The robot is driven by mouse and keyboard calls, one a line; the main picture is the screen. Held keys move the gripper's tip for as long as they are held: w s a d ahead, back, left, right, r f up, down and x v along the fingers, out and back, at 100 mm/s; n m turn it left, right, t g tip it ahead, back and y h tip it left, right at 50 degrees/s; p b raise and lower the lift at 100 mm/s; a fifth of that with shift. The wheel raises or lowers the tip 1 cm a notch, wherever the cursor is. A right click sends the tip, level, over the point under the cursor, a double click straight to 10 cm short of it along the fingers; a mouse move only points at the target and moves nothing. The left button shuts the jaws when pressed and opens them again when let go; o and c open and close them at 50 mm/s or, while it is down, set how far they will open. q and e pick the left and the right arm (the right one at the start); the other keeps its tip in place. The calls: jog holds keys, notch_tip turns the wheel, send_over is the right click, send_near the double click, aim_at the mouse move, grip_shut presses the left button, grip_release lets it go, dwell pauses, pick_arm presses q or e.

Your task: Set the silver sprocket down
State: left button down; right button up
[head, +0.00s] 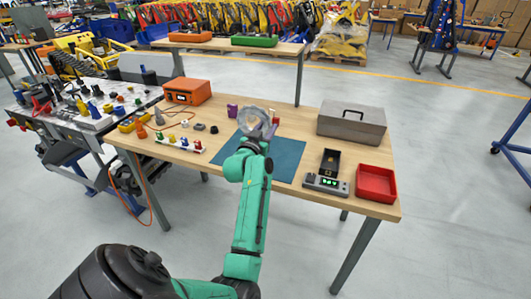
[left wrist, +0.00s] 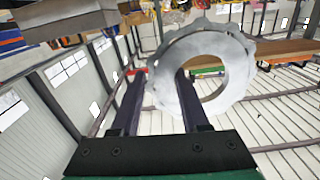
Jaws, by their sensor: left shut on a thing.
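The silver sprocket (head: 244,115) is a toothed metal ring with a large open centre. My left gripper (head: 263,134) is shut on it and holds it over the far part of the blue-green mat (head: 285,158) on the workbench. In the left wrist view the sprocket (left wrist: 239,66) stands tilted up at the dark fingers of the gripper (left wrist: 162,85), with one finger across its opening. The gap between sprocket and mat is hard to judge. My right gripper is not in view.
On the workbench (head: 340,190) a grey metal box (head: 352,124) stands at right. A red tray (head: 376,184), a black bin (head: 330,162) and a device with a green display (head: 326,184) are at front right. An orange case (head: 187,91) and small coloured parts are at left.

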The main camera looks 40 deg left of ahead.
pick_arm(q)
notch_tip(320, 180, down, 10)
jog(key=shift+r+b, duration=0.1)
jog(key=shift+b, duration=0.5)
jog(key=shift+c, duration=2)
grip_release()
